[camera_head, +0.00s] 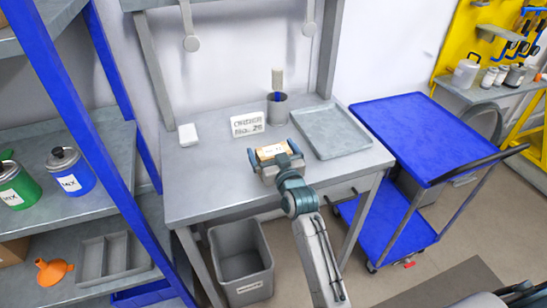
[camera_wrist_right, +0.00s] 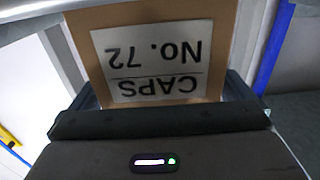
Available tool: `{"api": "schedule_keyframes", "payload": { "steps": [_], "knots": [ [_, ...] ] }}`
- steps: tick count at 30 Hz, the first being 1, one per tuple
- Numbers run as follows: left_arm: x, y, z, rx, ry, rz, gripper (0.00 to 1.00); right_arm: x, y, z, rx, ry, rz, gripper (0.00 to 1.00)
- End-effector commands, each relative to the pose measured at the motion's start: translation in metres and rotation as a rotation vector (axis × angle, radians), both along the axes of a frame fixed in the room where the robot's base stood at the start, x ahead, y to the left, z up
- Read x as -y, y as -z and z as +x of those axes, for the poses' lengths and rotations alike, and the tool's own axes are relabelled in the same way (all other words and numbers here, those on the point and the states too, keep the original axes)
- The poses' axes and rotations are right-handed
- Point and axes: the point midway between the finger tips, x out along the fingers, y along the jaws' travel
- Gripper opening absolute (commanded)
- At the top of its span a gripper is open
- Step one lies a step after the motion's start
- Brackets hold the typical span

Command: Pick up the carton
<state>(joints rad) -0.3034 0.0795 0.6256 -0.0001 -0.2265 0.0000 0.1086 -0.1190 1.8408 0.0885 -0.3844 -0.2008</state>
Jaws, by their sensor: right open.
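In the right wrist view the carton (camera_wrist_right: 215,50) is close and large, with a white label reading "CAPS No. 72" upside down. My right gripper (camera_head: 275,155) is open, with its fingers on either side of the carton. I cannot tell whether they touch it. The gripper body hides part of the carton. My left gripper is not in view.
On the bench (camera_head: 205,190) are a sign (camera_head: 247,124), a grey cup (camera_head: 277,110), a shallow tray (camera_head: 331,131) and a white block (camera_head: 188,135). A blue cart (camera_head: 425,130) stands right, a blue-framed shelf (camera_head: 85,120) left. A grey bin (camera_head: 242,265) sits below. The bench's left front is clear.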

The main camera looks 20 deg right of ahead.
Motion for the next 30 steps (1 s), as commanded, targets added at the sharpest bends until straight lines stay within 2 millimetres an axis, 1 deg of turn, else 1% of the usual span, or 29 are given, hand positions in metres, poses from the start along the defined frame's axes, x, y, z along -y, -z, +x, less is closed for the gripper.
{"api": "schedule_keyframes", "payload": {
  "steps": [1,3,9,10,14,15,17,25,30],
  "knots": [
    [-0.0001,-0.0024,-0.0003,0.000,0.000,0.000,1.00,-0.0002,-0.0004,0.0049,-0.001,0.000,0.000,1.00],
    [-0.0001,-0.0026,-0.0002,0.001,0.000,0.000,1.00,-0.0003,-0.0001,0.0083,0.000,0.000,0.000,1.00],
    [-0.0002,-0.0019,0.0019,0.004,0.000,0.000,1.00,-0.0003,0.0009,0.0087,0.000,0.000,0.001,1.00],
    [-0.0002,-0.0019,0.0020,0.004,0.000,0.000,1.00,-0.0003,0.0009,0.0087,0.000,0.000,0.000,0.98],
    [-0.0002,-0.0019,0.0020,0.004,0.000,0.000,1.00,-0.0003,0.0010,0.0086,0.000,0.000,0.000,0.72],
    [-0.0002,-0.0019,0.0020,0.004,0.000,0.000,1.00,-0.0003,0.0010,0.0086,0.000,0.000,0.000,0.65],
    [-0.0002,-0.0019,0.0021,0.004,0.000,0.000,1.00,-0.0004,0.0011,0.0085,0.000,0.000,0.000,0.54],
    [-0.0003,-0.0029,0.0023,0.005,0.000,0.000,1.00,-0.0003,-0.0002,0.0088,0.000,0.000,0.001,0.54],
    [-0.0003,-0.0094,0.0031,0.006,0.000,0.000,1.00,0.0004,-0.0073,0.0115,0.000,0.000,0.000,0.54]
  ]
}}
